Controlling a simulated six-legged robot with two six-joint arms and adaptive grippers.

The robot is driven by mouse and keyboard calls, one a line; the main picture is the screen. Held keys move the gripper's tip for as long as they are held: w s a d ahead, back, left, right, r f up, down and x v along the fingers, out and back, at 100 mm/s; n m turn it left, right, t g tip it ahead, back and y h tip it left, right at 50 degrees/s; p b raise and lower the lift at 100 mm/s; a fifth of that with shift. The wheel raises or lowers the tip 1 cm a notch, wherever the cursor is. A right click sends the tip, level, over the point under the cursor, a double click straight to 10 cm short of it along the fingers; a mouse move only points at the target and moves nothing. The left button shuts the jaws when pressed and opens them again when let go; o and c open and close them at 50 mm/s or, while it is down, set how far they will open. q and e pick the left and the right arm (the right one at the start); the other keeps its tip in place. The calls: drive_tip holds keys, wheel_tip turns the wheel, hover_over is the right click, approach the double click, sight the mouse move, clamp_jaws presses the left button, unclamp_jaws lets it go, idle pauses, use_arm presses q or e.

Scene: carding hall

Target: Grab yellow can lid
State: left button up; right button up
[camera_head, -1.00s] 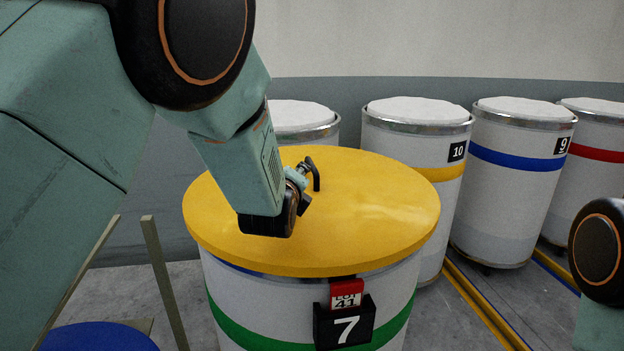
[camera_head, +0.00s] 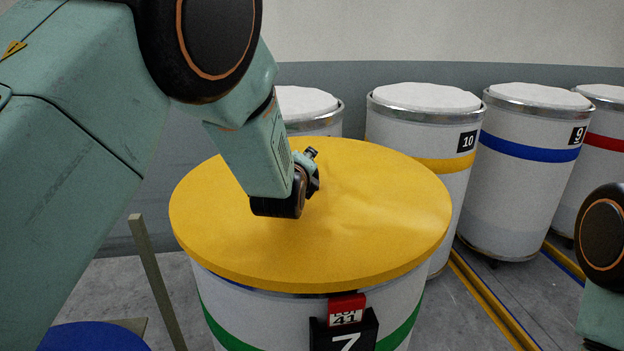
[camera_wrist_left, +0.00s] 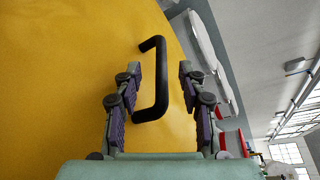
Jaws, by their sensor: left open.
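The yellow can lid (camera_head: 380,215) lies flat on top of the white can (camera_head: 250,305) marked 7 with a green band. The lid also fills the left of the left wrist view (camera_wrist_left: 50,80). Its black bar handle (camera_wrist_left: 161,75) shows in that view between the fingers of my left gripper (camera_wrist_left: 158,82), which is open. The fingers stand on either side of the handle, with a gap on both sides. In the head view my left gripper (camera_head: 312,170) is over the lid's middle and the wrist hides the handle. My right gripper is out of view; only part of the right arm shows.
Several white-filled cans stand behind, including the yellow-banded can 10 (camera_head: 418,130) and the blue-banded can 9 (camera_head: 530,180). A blue round top (camera_head: 95,338) and a thin post (camera_head: 155,280) are at lower left. Yellow and blue floor lines run at right.

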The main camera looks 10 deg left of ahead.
use_arm(q)
drive_tip(key=shift+f+x, duration=0.2)
drive_tip(key=shift+x, duration=0.7)
drive_tip(key=shift+w+d+p, duration=0.3)
drive_tip(key=shift+w+p, duration=0.05)
drive_tip(key=shift+w, duration=0.45)
drive_tip(key=shift+w+f, duration=0.25)
drive_tip(key=shift+w, duration=0.4)
drive_tip(key=shift+w+a+f, duration=0.1)
drive_tip(key=shift+w+f, duration=0.05)
drive_tip(key=shift+w, duration=0.05)
drive_tip(key=shift+s+r, duration=0.3)
drive_tip(key=shift+s, duration=0.1)
drive_tip(key=c, duration=0.4)
drive_tip(key=shift+w+f, duration=0.2)
drive_tip(key=shift+w, duration=0.05)
clamp_jaws()
drive_tip(key=shift+s, duration=0.1)
